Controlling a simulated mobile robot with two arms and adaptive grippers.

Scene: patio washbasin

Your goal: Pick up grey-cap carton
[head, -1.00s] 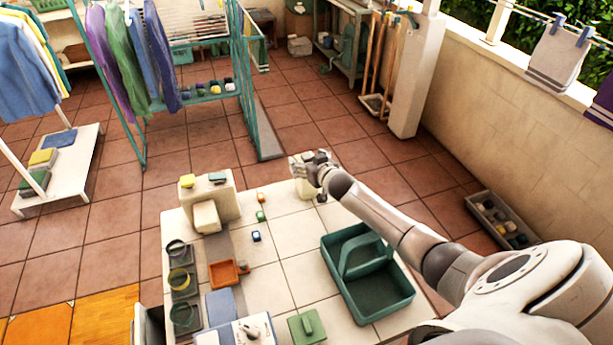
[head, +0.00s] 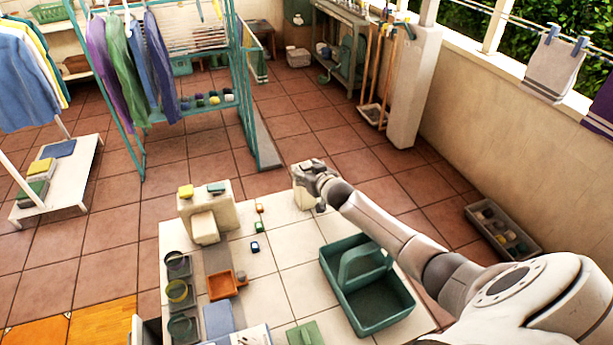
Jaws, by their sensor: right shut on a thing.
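A pale carton (head: 303,198) stands at the far edge of the white tiled table, right of centre. My right gripper (head: 308,173) is at its top, reaching in from the right, and is shut on it. The gripper hides the carton's top, so I cannot see its cap colour. The carton looks upright, and I cannot tell whether its base touches the table. My left gripper is not in view.
A teal caddy (head: 398,318) with a raised handle stands under my right arm. Small coloured blocks (head: 258,227) lie left of the carton. A cream stand (head: 222,212), dark ring holders (head: 180,295) and an orange tray (head: 220,286) are farther left.

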